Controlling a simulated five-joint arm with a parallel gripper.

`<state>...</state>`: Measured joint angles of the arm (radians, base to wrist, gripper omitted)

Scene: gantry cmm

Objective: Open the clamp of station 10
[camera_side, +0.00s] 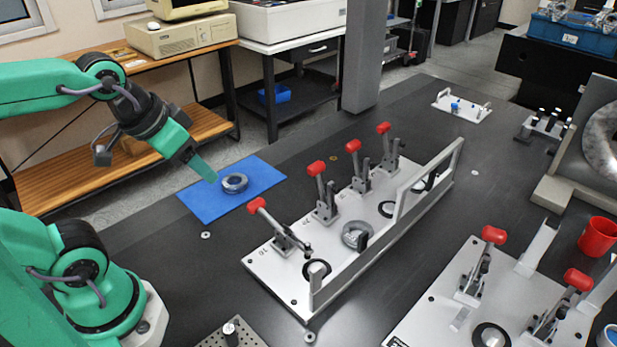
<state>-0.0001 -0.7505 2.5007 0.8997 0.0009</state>
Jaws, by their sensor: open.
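A long light-grey fixture plate (272,274) stands mid-table with a row of several red-handled toggle clamps. The nearest clamp (284,236) has its red handle (257,205) leaning to the left, and its arm reaches toward a dark ring (317,269). A small number is printed on the plate beside it, too small to read surely as 10. The other clamps, such as the second one (325,200), have handles standing nearly upright. My gripper (205,170) is at the upper left, above the blue mat's left part, apart from the clamps. It is open, with nothing seen held.
A metal ring (235,183) lies on the blue mat (208,203). A tall grey rail (430,183) runs along the plate's right side. A second clamp fixture (440,311) stands at the lower right, near a red cup (598,237). Bare table separates the two fixtures.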

